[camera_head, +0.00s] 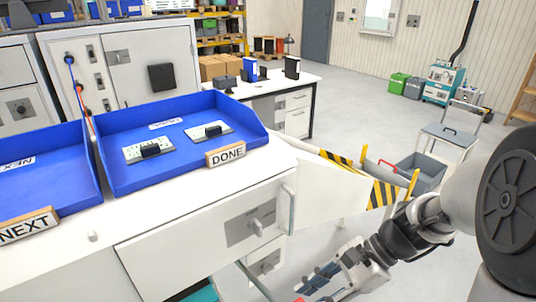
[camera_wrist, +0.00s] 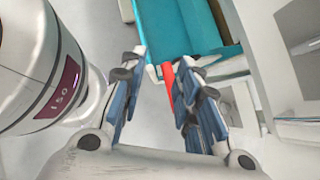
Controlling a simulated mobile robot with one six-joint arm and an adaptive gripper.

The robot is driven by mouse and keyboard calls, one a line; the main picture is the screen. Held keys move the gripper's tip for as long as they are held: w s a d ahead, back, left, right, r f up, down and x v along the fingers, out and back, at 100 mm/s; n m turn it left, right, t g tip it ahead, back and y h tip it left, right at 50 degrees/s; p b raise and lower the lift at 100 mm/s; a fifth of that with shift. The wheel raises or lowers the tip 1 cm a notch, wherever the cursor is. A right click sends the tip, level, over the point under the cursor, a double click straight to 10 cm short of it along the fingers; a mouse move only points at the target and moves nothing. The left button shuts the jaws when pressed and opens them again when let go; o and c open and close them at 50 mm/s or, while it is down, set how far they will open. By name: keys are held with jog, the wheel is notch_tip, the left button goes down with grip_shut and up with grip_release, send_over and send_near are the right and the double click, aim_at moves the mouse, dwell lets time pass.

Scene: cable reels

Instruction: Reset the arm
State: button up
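My gripper (camera_head: 322,278) hangs low at the bottom of the head view, to the right of the white cabinet and below its top. In the wrist view my gripper (camera_wrist: 160,70) shows its two blue-padded fingers apart, with nothing held between them. Floor and part of a teal container show beyond the fingertips. A red strip (camera_wrist: 167,84) shows behind the gap, near the right finger. My arm reaches in from the right edge of the head view.
The white cabinet (camera_head: 205,235) carries a blue DONE tray (camera_head: 190,173) with two small boards (camera_head: 210,131) and a blue NEXT tray (camera_head: 40,185). A teal drawer or bin (camera_wrist: 198,30) lies close to my fingers. A yellow-black striped barrier (camera_head: 384,193) and a grey crate (camera_head: 422,172) stand behind my arm.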

jog(key=s+d+r+n+t+h, duration=0.2)
jog(key=s+r+n+t+h, duration=0.1)
jog(key=n, duration=0.4)
jog(key=s+d+r+n+t+h, duration=0.2)
jog(key=s+r+n+t+h, duration=0.1)
jog(key=s+r+n+h, duration=0.2)
notch_tip(320, 180, up, 2)
jog(key=s+n, duration=0.2)
jog(key=n, duration=0.1)
jog(key=shift+d+n+h, duration=0.25)
jog(key=shift+n+h, duration=0.05)
jog(key=shift+a, duration=0.1)
